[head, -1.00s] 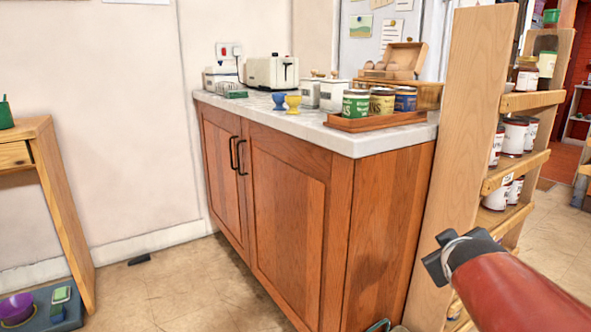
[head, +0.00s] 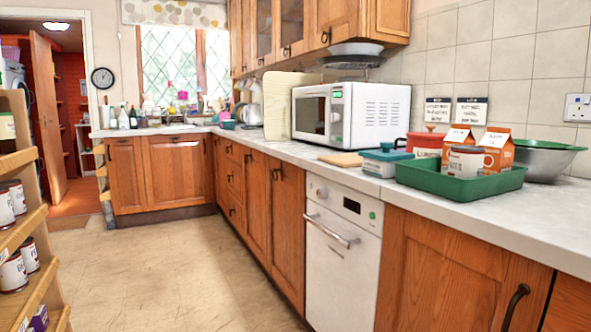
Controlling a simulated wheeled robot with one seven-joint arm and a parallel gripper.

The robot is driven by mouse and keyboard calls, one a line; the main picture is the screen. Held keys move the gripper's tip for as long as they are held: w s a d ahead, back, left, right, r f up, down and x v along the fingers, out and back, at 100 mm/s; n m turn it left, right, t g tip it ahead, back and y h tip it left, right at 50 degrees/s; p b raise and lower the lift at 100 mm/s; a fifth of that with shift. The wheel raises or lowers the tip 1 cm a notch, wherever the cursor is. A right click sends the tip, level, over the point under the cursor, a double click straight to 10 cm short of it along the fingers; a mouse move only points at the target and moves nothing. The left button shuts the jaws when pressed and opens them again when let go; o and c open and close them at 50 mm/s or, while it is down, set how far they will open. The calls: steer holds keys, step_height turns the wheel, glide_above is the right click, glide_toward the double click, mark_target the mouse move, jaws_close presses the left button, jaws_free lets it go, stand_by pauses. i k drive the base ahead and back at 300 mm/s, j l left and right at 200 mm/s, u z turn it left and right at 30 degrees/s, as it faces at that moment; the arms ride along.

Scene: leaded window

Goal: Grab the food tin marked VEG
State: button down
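I cannot pick out a tin marked VEG for certain. White tins with dark red rims stand on the wooden shelf rack at the left edge of the head view: one pair on an upper shelf (head: 15,197) and another pair on a lower shelf (head: 13,272). Their labels are turned or too small to read. A similar white tin (head: 466,162) stands in a green tray (head: 462,187) on the right counter, its marking not readable. My gripper is not in view.
The counter (head: 300,153) runs along the right, with a microwave (head: 352,113), red pot (head: 425,143), orange-white cartons (head: 495,150) and a metal bowl (head: 545,160). A white dishwasher (head: 341,250) sits below. The floor (head: 160,270) between rack and counter is clear.

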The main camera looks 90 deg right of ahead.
mark_target(465, 161)
steer(key=z, duration=4.2)
